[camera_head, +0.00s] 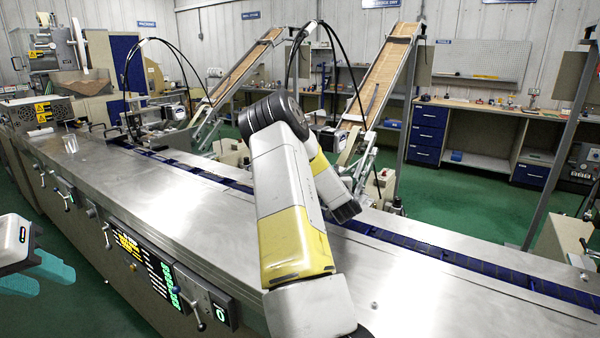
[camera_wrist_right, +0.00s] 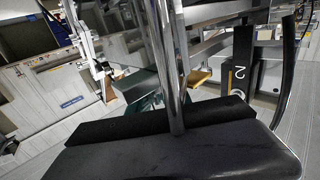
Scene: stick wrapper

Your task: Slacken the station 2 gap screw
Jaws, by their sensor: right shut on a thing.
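In the right wrist view, my right gripper (camera_wrist_right: 177,130) has its dark fingers closed around a shiny chrome rod (camera_wrist_right: 168,65). The rod runs up out of the top of the picture; its lower end is hidden by the fingers. I cannot tell whether this rod is the gap screw itself or a tool. My left gripper (camera_head: 36,272) is at the far left, teal fingers apart and empty.
The long steel bench top (camera_head: 165,185) carries a blue conveyor channel (camera_head: 440,252) along its far side. Two sloping feeders (camera_head: 385,75) stand behind it. A control panel with a lit display (camera_head: 145,262) and levers is on the near side. The near right top is mostly clear.

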